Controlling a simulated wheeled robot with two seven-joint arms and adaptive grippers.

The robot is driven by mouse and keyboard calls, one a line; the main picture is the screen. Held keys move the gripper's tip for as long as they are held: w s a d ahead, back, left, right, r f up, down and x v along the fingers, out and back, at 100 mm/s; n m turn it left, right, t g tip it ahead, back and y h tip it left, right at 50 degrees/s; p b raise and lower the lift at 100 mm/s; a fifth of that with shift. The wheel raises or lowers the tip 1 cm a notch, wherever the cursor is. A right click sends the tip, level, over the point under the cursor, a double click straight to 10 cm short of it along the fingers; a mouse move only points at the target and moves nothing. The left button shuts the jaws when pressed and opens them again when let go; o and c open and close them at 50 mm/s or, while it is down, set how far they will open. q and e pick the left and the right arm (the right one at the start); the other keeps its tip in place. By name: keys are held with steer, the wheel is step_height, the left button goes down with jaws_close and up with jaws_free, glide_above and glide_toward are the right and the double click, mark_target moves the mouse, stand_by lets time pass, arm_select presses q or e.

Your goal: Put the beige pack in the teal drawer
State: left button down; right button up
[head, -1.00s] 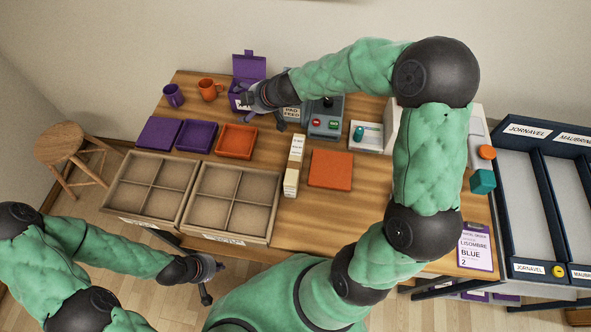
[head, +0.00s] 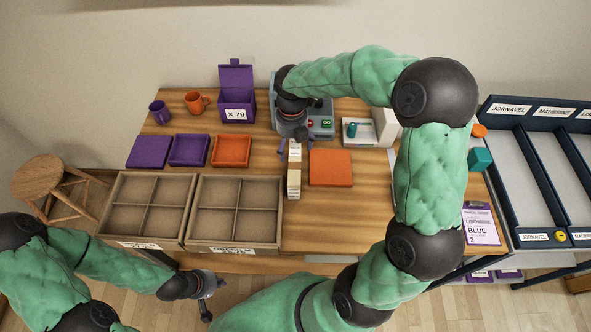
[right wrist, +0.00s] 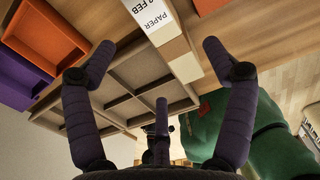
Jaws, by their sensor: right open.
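Narrow packs in white, beige and tan (head: 294,179) stand in a row on the table, between the right divided tray and an orange square. In the right wrist view, a label reading "PAPER" tops a white pack (right wrist: 148,14), with beige and tan packs (right wrist: 180,57) behind it. I cannot tell which is the beige pack meant. My right gripper (head: 290,146) is at the far end of this row; its fingers (right wrist: 158,55) are spread and empty. My left gripper (head: 208,286) is low, off the table's front edge; its jaw state is unclear. No teal drawer is recognizable.
Two divided trays (head: 191,243) fill the table's front left. Behind are purple and orange shallow trays (head: 231,151), mugs (head: 196,103) and an open purple box (head: 236,112). A grey machine (head: 320,118) stands near my right gripper. A teal block (head: 480,160) is at right.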

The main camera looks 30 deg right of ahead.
mark_target(292, 159)
step_height(292, 159, down, 6)
steer(key=shift+d+r+b, duration=0.1)
steer(key=shift+r+b, duration=0.05)
steer(key=shift+b, duration=0.75)
step_height(292, 159, down, 5)
steer(key=shift+w+f+b, duration=0.1)
steer(key=shift+w+b, duration=0.05)
steer(key=shift+b, duration=1.05)
jaws_close()
steer(key=shift+r, duration=0.2)
